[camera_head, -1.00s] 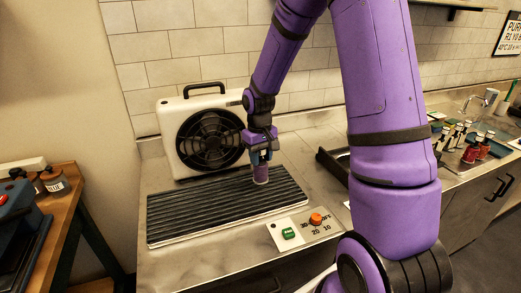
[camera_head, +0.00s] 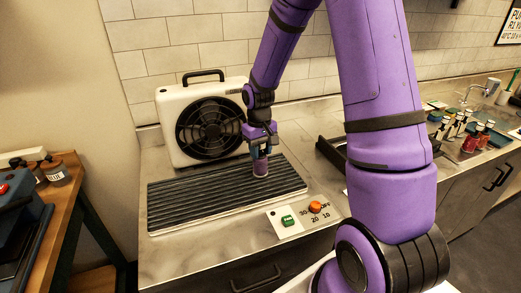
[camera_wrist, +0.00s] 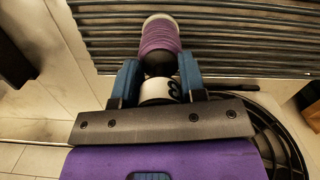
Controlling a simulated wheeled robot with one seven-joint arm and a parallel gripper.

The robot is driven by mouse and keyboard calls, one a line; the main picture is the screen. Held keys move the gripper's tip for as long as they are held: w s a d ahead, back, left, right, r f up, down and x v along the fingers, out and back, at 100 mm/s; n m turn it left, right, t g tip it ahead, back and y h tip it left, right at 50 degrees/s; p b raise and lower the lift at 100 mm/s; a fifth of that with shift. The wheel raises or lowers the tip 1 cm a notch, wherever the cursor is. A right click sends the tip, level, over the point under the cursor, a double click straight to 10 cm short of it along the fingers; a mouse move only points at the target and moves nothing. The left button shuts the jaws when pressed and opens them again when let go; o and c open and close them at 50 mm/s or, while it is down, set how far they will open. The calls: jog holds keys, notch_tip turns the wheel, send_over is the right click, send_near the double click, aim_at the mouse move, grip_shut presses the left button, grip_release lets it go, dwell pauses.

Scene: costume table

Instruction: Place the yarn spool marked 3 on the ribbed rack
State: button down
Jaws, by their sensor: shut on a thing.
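The yarn spool (camera_wrist: 158,38) has purple yarn and a pale end, and a white band on it bears a dark mark that looks like a 3. My gripper (camera_wrist: 158,85) is shut on the spool's banded part, with a blue finger on each side. In the head view my gripper (camera_head: 261,150) holds the spool (camera_head: 261,168) upright over the right part of the ribbed rack (camera_head: 215,196). The spool's lower end is at or just above the ribs; I cannot tell whether it touches.
A white fan (camera_head: 205,120) stands behind the rack. A control panel with a green button (camera_head: 288,221) and an orange knob (camera_head: 316,207) lies in front. A dark tray (camera_head: 332,155) is to the right. The rack's left part is clear.

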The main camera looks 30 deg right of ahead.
jog(key=shift+f, duration=0.4)
dwell(0.4)
jog(key=shift+c, duration=1)
grip_release()
jog(key=shift+r, duration=3.5)
